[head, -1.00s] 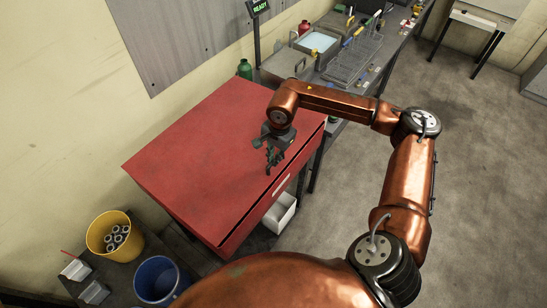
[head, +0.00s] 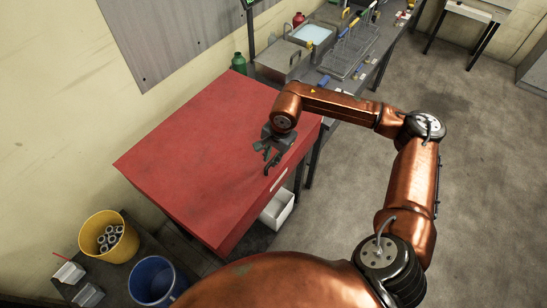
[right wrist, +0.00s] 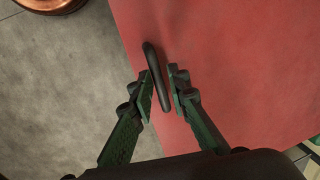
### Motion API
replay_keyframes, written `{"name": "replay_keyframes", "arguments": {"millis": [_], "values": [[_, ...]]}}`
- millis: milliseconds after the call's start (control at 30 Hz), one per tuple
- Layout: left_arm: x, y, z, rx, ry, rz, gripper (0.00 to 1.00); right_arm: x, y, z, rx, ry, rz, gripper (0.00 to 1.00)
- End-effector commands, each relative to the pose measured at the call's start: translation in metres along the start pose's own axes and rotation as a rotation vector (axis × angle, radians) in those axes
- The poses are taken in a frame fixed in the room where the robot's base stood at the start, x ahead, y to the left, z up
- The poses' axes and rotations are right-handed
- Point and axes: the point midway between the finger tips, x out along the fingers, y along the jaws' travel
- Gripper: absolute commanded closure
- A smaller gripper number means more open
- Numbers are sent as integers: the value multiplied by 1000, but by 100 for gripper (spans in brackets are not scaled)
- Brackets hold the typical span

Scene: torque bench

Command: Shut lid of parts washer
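The parts washer is a red cabinet with a broad red lid (head: 195,150) at the left centre of the head view. The lid lies down over the body, and I see no gap along its front edge. My right gripper (head: 268,161) is at the lid's front edge, pointing down. In the right wrist view the same gripper (right wrist: 162,72) has its fingers apart, with the dark bar handle (right wrist: 153,62) between them. The left finger is very close to the handle; contact is unclear. The lid (right wrist: 235,70) fills the right of that view. My left gripper is out of view.
A yellow bucket (head: 92,250) and a blue bucket (head: 150,282) stand at lower left. A white bin (head: 277,209) is beside the washer's front. A bench with a grey metal tank (head: 275,62) and wire basket (head: 350,55) is behind. Floor at right is clear.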

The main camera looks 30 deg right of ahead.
Motion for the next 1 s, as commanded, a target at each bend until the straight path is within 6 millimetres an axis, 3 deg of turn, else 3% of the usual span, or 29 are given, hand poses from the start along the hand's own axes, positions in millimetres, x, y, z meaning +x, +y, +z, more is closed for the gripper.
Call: {"name": "replay_keyframes", "arguments": {"millis": [133, 467, 667, 1000], "values": [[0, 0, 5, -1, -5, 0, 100, 0, 1, 0, 1, 0, 2, 73], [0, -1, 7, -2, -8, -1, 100, -3, 2, 0, 2, -1, 3, 73], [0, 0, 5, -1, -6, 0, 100, -31, 2, -1, 2, 1, 1, 73], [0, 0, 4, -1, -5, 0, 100, -99, 1, -1, 2, 1, 1, 73]]}}
